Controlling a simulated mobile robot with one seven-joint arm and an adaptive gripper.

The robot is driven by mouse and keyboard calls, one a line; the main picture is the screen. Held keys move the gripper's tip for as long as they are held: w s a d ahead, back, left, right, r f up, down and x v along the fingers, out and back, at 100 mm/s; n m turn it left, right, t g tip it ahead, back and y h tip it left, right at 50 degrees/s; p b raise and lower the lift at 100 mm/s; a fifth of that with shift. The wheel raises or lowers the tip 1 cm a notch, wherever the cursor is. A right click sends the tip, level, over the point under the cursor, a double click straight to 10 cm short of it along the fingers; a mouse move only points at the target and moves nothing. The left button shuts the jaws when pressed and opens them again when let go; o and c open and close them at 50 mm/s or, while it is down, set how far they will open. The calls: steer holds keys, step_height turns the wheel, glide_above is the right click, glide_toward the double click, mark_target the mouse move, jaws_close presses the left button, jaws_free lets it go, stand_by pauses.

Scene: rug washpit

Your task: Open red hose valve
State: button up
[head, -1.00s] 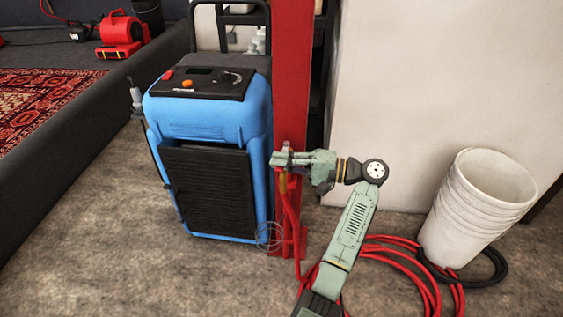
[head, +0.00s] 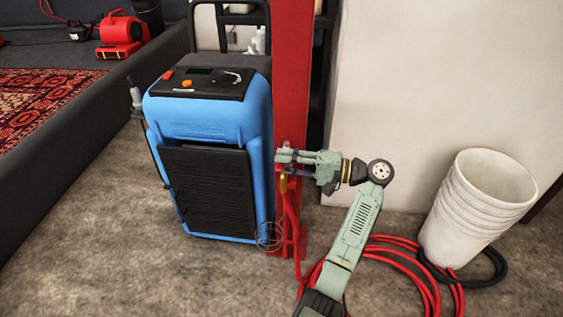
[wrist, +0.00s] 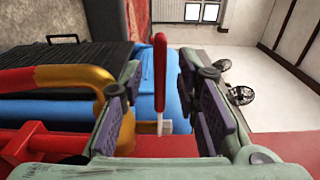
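The red valve lever (wrist: 160,72) stands upright in the wrist view, between my two finger pads and apart from both. A yellow brass fitting (wrist: 75,76) joined to a red hose (wrist: 18,82) lies left of the fingers there. In the head view the brass fitting (head: 283,184) sits just below my gripper (head: 280,156), at the red post (head: 293,70), with the hose hanging down. My gripper is open and empty. In the head view it hides the lever.
A blue machine (head: 208,115) with a black grille stands close left of the post. Coiled red hose (head: 405,262) lies on the floor at right, beside stacked white buckets (head: 478,205). A patterned rug (head: 40,105) lies at far left. The front-left floor is clear.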

steer(key=v, duration=1)
steer(key=shift+d, duration=0.3)
steer(key=shift+s, duration=0.15)
